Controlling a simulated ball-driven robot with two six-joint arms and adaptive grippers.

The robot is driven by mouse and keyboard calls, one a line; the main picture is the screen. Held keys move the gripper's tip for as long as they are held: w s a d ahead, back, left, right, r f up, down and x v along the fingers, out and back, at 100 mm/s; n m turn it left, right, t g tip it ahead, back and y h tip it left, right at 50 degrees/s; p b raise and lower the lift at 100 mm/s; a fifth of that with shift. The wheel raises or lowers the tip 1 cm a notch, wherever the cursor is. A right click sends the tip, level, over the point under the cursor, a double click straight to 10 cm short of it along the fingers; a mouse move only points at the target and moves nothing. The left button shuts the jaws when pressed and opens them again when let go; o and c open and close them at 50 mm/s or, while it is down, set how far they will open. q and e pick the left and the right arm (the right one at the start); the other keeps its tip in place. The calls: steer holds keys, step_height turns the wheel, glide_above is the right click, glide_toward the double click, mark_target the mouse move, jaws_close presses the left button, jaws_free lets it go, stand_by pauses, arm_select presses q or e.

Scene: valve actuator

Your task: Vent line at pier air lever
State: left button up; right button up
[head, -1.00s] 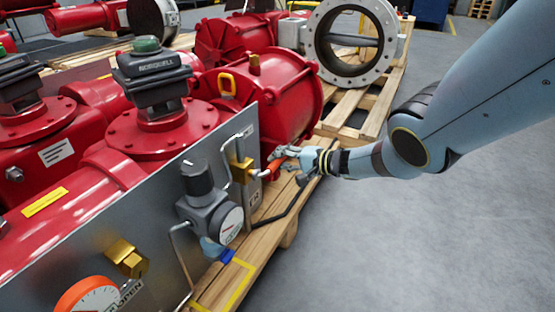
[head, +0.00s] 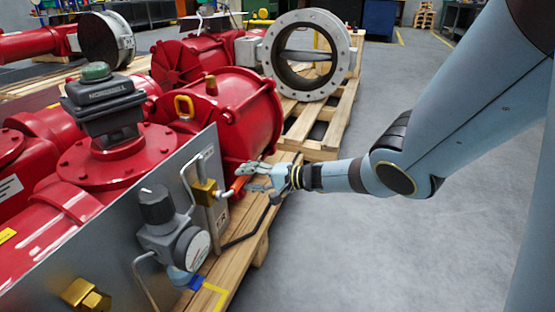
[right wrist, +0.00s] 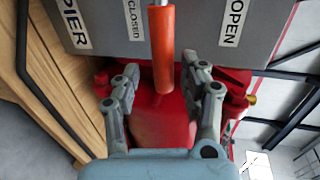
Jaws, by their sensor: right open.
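The air lever has an orange-red handle (head: 239,184) that sticks out from a brass valve (head: 204,192) on the grey panel (head: 120,222). In the right wrist view the lever handle (right wrist: 162,50) hangs down from the top centre, between the labels CLOSED (right wrist: 135,20) and OPEN (right wrist: 232,22). My right gripper (head: 255,178) is at the lever's outer end. In the right wrist view my right gripper (right wrist: 160,95) is open, one finger on each side of the handle's tip, with gaps visible. My left gripper is not in view.
A grey regulator with a gauge (head: 176,232) stands on the panel in front of the lever. Red actuators (head: 235,115) lie behind it on a wooden pallet (head: 222,275). A flanged butterfly valve (head: 342,55) stands further back. The grey floor to the right is clear.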

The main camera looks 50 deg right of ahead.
steer(key=v, duration=1)
steer(key=shift+s, duration=0.2)
